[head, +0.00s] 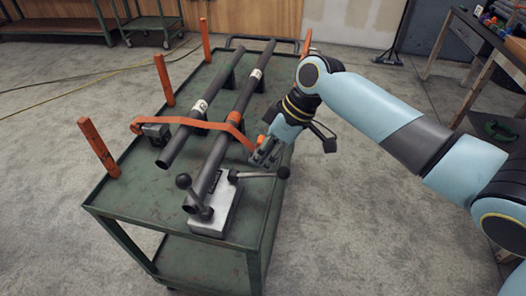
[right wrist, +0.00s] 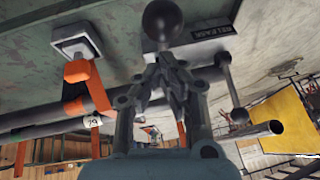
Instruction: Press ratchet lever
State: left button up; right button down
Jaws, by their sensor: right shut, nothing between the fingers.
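A grey clamp block (head: 214,208) with dark ball-ended levers sits at the near end of the cart. One lever lies nearly flat, its ball (head: 283,172) out to the right; the other lever's ball (head: 183,181) is at the left. Neither lever is labelled as the ratchet lever. In the right wrist view a large dark ball (right wrist: 162,18) shows just beyond the fingertips, beside a RELEASE label (right wrist: 212,31). My right gripper (head: 258,160) is shut and empty, above the cart near the flat lever. I cannot tell whether it touches. My left gripper is out of view.
Two dark pipes (head: 217,137) lie along the green cart (head: 130,195) under an orange strap (head: 197,124). Orange posts (head: 98,147) stand along its edges. A workbench (head: 490,45) stands at right. Open floor (head: 45,200) lies left of the cart.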

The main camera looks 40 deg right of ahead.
aim_at(275, 173)
jog(key=f+t+y+b, duration=0.1)
jog(key=b, duration=0.1)
jog(key=s+d+f+t+y+b, duration=0.1)
jog(key=b, duration=0.1)
jog(key=f+t+b, duration=0.1)
jog(key=f, duration=0.1)
jog(key=shift+s+d+y+b, duration=0.25)
jog(key=shift+s+y+b, duration=0.15)
jog(key=shift+d+f+b, duration=0.1)
jog(key=shift+f+b, duration=0.2)
jog(key=shift+b, duration=0.3)
jog(key=shift+s+f+b, duration=0.15)
jog(key=shift+f+b, duration=0.3)
jog(key=shift+f, duration=0.05)
